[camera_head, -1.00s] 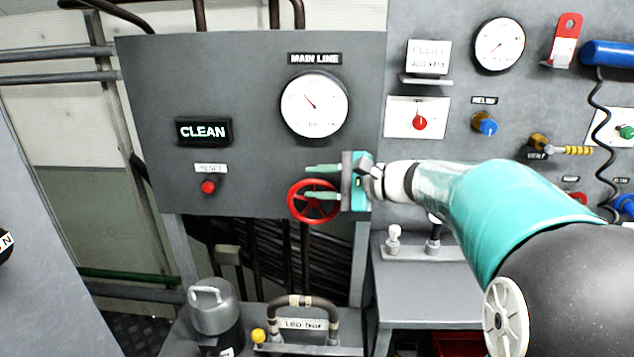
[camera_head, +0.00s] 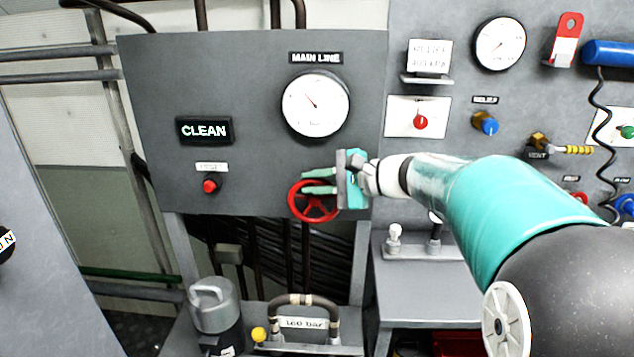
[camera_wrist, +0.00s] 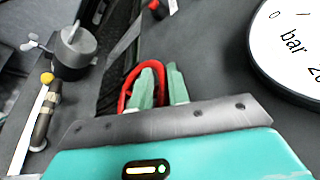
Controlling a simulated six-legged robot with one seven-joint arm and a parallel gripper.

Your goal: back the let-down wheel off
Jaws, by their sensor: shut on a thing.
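The red handwheel (camera_head: 314,212) sits on the grey panel below the MAIN LINE gauge (camera_head: 315,104). My gripper (camera_head: 318,183) reaches it from the right, its two teal fingers at the upper part of the wheel's rim. In the wrist view the red wheel (camera_wrist: 127,88) shows behind and beside the fingers (camera_wrist: 162,84), which are close together and shut on its rim. The fingers hide part of the rim there. The gauge needle points to the upper left.
A lit CLEAN sign (camera_head: 204,130) and a red reset button (camera_head: 210,186) are left of the wheel. A grey canister (camera_head: 214,305) and a looped pipe marked 160 bar (camera_head: 304,322) stand below. A blue relief knob (camera_head: 485,124) is on the right panel.

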